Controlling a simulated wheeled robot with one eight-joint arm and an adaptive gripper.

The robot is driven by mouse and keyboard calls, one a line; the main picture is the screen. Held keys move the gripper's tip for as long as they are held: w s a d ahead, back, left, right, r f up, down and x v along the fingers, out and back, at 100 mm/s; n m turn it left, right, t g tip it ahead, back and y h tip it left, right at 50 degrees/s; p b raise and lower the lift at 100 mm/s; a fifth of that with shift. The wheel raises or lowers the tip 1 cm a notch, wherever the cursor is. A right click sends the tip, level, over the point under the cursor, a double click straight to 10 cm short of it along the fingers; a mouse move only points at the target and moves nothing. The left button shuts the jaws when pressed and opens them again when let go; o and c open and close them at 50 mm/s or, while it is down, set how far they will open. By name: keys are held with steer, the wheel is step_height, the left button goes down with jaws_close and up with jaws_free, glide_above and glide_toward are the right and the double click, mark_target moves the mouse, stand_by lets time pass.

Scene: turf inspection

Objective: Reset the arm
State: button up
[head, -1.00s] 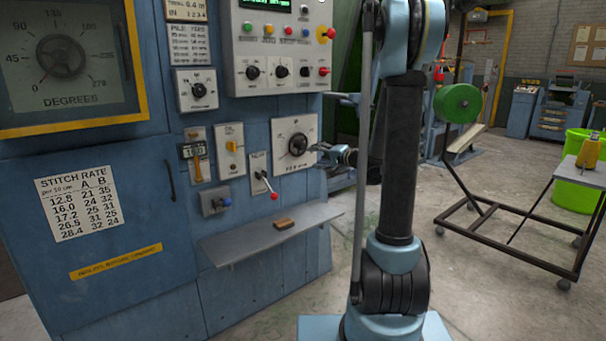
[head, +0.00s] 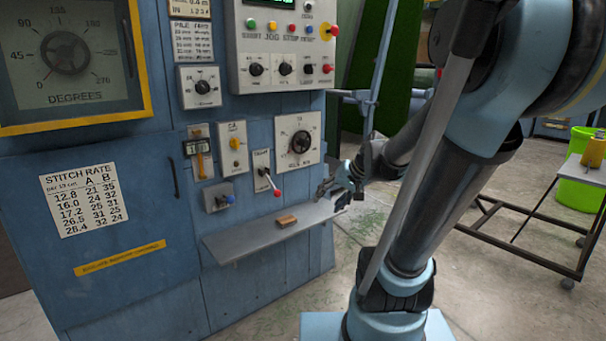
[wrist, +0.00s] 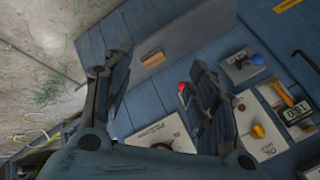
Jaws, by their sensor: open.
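My gripper (head: 338,188) is at the right end of the grey shelf in the head view, in front of the blue machine (head: 120,205). In the wrist view my gripper (wrist: 160,90) has its two dark fingers spread wide apart with nothing between them. My arm reaches across the right half of the head view, bent and leaning to the right, and hides part of the room behind it.
The grey shelf (head: 250,240) juts from the machine with a small brown block (head: 287,220) on it. A red-tipped lever (head: 268,182), knobs and a button panel (head: 285,45) are on the machine front. A cart (head: 510,225) and green bin (head: 575,190) stand right.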

steer(key=s+d+f+g+h, duration=0.1)
steer(key=s+d+f+h, duration=0.1)
steer(key=s, duration=0.3)
steer(key=s+d+f+g+h, duration=0.1)
steer(key=s+d+f, duration=0.2)
steer(key=s, duration=0.3)
steer(key=s+d+f+n+h, duration=0.1)
steer(key=s+d+f+h, duration=0.1)
steer(key=s+d, duration=0.3)
steer(key=shift+s+f+g+h, duration=0.15)
steer(key=shift+s+g+h, duration=0.2)
steer(key=shift+s, duration=0.2)
steer(key=shift+d, duration=0.1)
steer(key=shift+w+f, duration=0.25)
steer(key=shift+w, duration=0.3)
steer(key=shift+c, duration=0.3)
